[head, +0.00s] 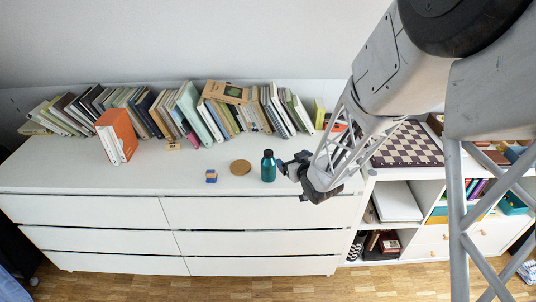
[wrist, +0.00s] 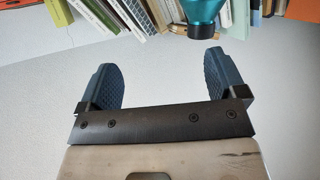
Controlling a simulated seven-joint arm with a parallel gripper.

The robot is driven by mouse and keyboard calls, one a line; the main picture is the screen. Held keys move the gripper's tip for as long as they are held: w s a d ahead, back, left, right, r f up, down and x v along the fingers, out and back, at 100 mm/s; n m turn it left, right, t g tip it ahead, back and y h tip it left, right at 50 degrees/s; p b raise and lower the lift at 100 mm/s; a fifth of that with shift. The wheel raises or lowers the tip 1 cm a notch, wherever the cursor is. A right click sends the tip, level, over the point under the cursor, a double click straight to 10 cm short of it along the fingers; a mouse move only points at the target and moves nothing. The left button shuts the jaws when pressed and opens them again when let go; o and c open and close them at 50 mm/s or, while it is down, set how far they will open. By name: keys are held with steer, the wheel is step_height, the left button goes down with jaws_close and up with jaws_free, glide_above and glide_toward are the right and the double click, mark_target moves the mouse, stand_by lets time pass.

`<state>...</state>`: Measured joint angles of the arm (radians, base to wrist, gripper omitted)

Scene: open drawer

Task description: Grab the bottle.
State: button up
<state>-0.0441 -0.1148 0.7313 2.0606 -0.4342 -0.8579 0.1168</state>
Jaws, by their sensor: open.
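The bottle (head: 268,166) is teal with a dark cap and stands upright on the white dresser top. In the wrist view the teal bottle (wrist: 195,12) shows only in part at the top edge, beyond the fingers and in line with the right finger. My gripper (head: 285,166) is just right of the bottle in the head view. In the wrist view my gripper (wrist: 160,75) has its two blue fingers wide apart with nothing between them. Whether a finger touches the bottle cannot be told from the head view.
An orange book (head: 117,136) stands further left. A row of leaning books (head: 188,108) lines the back. A chessboard (head: 408,146) is at right.

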mark_target(272, 171)
steer(key=a+f+y, duration=0.1)
steer(key=f, duration=0.1)
steer(key=a+f+n+y, duration=0.1)
steer(key=f, duration=0.2)
steer(key=a+f+t+y, duration=0.1)
steer(key=f, duration=0.1)
steer(key=shift+s+a+f+y, duration=0.1)
steer(key=shift+a+f+y, duration=0.2)
steer(key=shift+a+y, duration=0.1)
steer(key=shift+s+a+f+n+y, duration=0.15)
steer(key=shift+a+f+n+y, duration=0.05)
steer(key=shift+f+n+y, duration=0.15)
steer(key=shift+x, duration=1.3)
steer(key=shift+x, duration=2.6)
steer(key=shift+d, duration=0.15)
